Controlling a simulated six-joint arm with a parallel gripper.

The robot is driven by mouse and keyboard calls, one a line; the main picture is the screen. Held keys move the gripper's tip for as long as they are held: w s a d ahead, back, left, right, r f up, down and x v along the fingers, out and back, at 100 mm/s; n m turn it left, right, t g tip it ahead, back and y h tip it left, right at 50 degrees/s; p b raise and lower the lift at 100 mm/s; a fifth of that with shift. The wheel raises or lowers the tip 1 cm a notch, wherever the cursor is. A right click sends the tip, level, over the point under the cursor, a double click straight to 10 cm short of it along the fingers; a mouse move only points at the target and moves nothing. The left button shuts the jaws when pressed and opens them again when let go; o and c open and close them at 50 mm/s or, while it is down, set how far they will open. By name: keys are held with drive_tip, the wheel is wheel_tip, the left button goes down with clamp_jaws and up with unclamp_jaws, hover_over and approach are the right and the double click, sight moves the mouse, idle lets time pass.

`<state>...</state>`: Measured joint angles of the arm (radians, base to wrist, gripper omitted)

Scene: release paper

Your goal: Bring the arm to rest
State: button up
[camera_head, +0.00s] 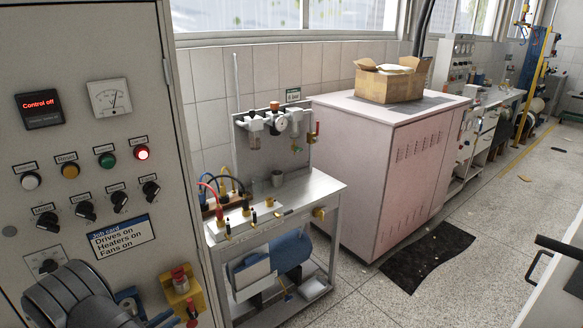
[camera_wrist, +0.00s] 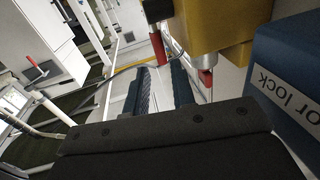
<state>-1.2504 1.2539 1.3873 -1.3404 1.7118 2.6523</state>
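My gripper (camera_head: 146,307) is at the lower left of the head view, in front of the control cabinet (camera_head: 60,190). In the wrist view its two dark fingers (camera_wrist: 165,85) stand apart with a pale gap between them, and I see nothing held. A yellow box (camera_head: 182,292) with a red-topped knob is close to the right of the gripper. The yellow box (camera_wrist: 218,25) also fills the top right of the wrist view, near the fingers; contact cannot be told. A red handle (camera_head: 192,311) shows below the box.
The cabinet carries a "Control off" display (camera_head: 40,107), a gauge (camera_head: 109,97), a lit red button (camera_head: 142,153), several knobs and a job card (camera_head: 122,237). A blue block (camera_wrist: 290,75) labelled "or lock" is at the wrist view's right. A metal bench (camera_head: 310,190) stands beyond the cabinet.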

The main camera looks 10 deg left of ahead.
sight(189, 305)
drive_tip(key=x, duration=0.5)
drive_tip(key=shift+a, duration=0.1)
drive_tip(key=v, duration=1.7)
drive_tip(key=x, duration=1.7)
drive_tip(key=shift+w, duration=0.1)
drive_tip(key=shift+r+g, duration=0.2)
drive_tip(key=shift+g, duration=0.1)
drive_tip(key=shift+w+d+r+g+y, duration=0.15)
drive_tip(key=shift+w+d+g+y, duration=0.2)
drive_tip(key=shift+d+g+y, duration=0.35)
drive_tip(key=shift+w+d+m+g+y, duration=0.25)
drive_tip(key=shift+w+g+y, duration=0.1)
drive_tip(key=shift+g+y, duration=0.4)
drive_tip(key=shift+w+d+m+g+y, duration=0.3)
drive_tip(key=shift+g+y, duration=0.25)
drive_tip(key=shift+g, duration=0.3)
